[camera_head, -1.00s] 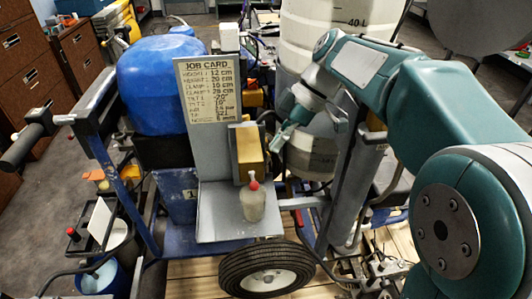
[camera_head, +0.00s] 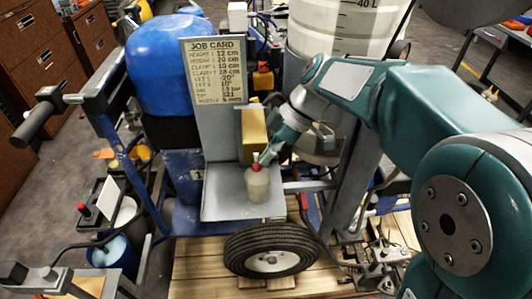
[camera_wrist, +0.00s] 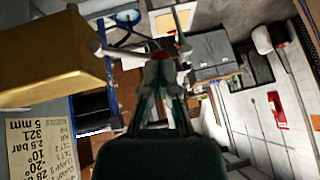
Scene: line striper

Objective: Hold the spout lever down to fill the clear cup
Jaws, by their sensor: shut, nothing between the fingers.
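The cup (camera_head: 257,185), cloudy and pale, stands upright on the grey shelf (camera_head: 225,205) of the cart, under the yellow block (camera_head: 253,138). A red knob (camera_head: 256,167), which looks like the end of the spout lever, shows just above the cup. The rest of the lever and the spout are hard to make out. My gripper (camera_head: 266,156) is shut and empty, with its tips at the upper right of the knob. In the wrist view the red knob (camera_wrist: 163,57) shows just beyond my fingertips (camera_wrist: 160,70). I cannot tell whether they touch.
A job card (camera_head: 214,70) on a grey upright stands behind the shelf. A blue tank (camera_head: 165,65) is at left and a white drum (camera_head: 345,30) behind my arm. The cart's wheel (camera_head: 270,250) is below the shelf. The shelf left of the cup is clear.

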